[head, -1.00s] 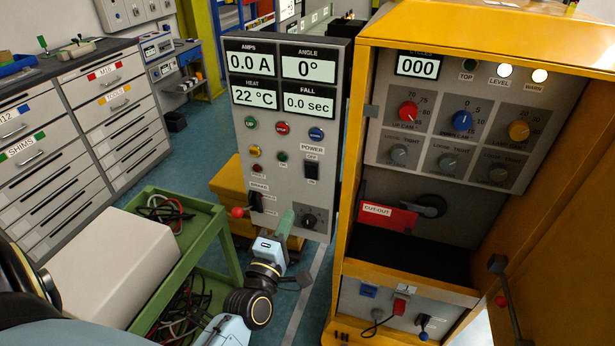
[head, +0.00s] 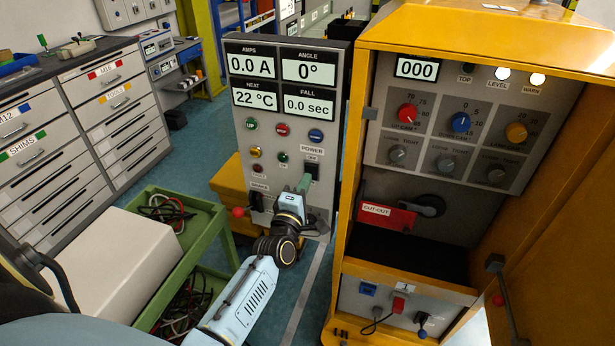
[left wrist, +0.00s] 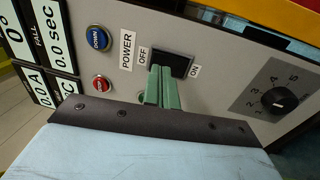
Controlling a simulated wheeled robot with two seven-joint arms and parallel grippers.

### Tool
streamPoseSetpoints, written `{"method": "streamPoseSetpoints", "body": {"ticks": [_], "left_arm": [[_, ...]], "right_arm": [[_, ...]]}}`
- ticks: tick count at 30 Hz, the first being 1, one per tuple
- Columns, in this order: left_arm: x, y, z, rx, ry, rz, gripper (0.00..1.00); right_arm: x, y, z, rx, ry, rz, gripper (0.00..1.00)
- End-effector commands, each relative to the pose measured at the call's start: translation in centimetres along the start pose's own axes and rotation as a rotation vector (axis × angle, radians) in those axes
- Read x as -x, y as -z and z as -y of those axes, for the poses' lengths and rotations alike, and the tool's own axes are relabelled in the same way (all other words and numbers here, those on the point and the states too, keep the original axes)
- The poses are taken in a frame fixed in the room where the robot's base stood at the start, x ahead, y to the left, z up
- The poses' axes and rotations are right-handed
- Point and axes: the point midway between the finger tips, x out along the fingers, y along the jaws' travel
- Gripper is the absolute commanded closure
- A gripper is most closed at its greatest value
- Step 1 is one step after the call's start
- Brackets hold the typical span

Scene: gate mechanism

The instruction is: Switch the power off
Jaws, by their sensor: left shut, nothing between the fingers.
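The black power switch (head: 312,169) is on the grey control panel (head: 240,185), under the POWER label. In the left wrist view, the switch (left wrist: 174,61) sits between the OFF and ON labels. My left gripper (head: 304,184) is shut and empty, with its green fingers at the switch. In the left wrist view the left gripper's fingertips (left wrist: 161,72) overlap the switch's near edge; I cannot tell whether they touch it. The fingers and wrist hide part of the lower panel. My right gripper does not show.
A yellow cabinet (head: 350,130) with knobs and a red CUT-OUT tag (head: 387,216) stands right of the panel. A green cart (head: 205,222) with cables is at left. Coloured buttons and a dial (left wrist: 277,101) are near the switch.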

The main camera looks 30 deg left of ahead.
Motion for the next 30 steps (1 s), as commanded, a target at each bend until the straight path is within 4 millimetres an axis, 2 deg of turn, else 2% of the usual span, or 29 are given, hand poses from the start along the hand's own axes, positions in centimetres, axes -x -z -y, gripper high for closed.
{"method": "streamPoseSetpoints", "body": {"ticks": [3,7,21,30], "left_arm": [[-1.4,0.0,-0.1,-0.001,-0.001,0.0,1.0],[-2.0,0.0,0.0,-0.001,0.0,0.0,1.0],[-2.7,0.0,-0.2,-0.001,-0.001,0.0,1.0],[-2.3,-0.1,-0.4,-0.001,-0.001,0.002,1.0]], "right_arm": [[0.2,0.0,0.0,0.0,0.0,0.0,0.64],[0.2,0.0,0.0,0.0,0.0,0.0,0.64],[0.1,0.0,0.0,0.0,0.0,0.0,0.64],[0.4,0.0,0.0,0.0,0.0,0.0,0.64]]}}
